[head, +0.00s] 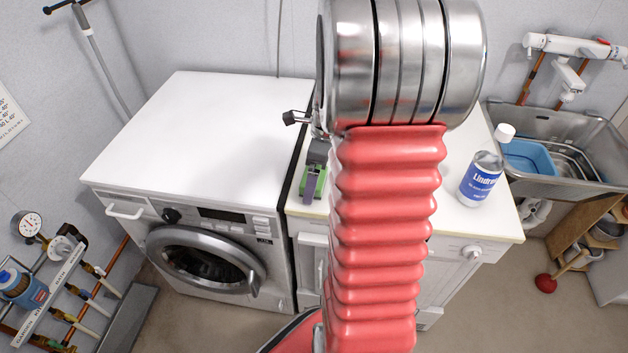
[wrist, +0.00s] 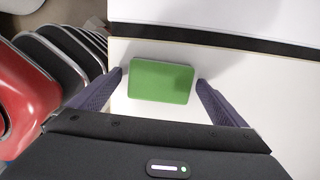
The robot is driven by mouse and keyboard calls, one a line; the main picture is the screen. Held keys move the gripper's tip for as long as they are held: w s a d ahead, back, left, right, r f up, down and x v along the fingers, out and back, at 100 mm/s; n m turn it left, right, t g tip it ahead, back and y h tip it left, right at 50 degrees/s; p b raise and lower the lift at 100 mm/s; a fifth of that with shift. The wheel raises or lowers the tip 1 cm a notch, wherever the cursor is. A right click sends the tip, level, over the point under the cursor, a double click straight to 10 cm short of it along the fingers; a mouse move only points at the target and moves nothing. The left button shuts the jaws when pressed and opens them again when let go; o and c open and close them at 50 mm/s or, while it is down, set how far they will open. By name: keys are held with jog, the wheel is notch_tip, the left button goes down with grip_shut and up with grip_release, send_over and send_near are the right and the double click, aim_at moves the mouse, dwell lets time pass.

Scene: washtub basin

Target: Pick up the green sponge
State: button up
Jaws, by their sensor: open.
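The green sponge (wrist: 161,81) lies flat on the white worktop in the wrist view. My gripper (wrist: 160,85) is open, with one purple finger to the left of the sponge and the other to the right. A small gap shows between each finger and the sponge, and nothing is held. In the head view only a green strip of the sponge (head: 308,187) shows beside my gripper (head: 315,178), near the worktop's front left edge. My red arm hides much of the worktop there.
A washing machine (head: 190,130) with a clear white top stands left of the worktop, across a dark gap. A white bottle with a blue label (head: 482,172) stands on the worktop's right. Beyond it are a metal sink (head: 600,140) and a blue basin (head: 530,157).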

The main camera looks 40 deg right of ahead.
dwell(0.5)
jog(key=c, duration=1.1)
jog(key=shift+w+r, duration=0.1)
jog(key=shift+r, duration=0.05)
notch_tip(320, 180, up, 10)
jog(key=shift+f, duration=0.1)
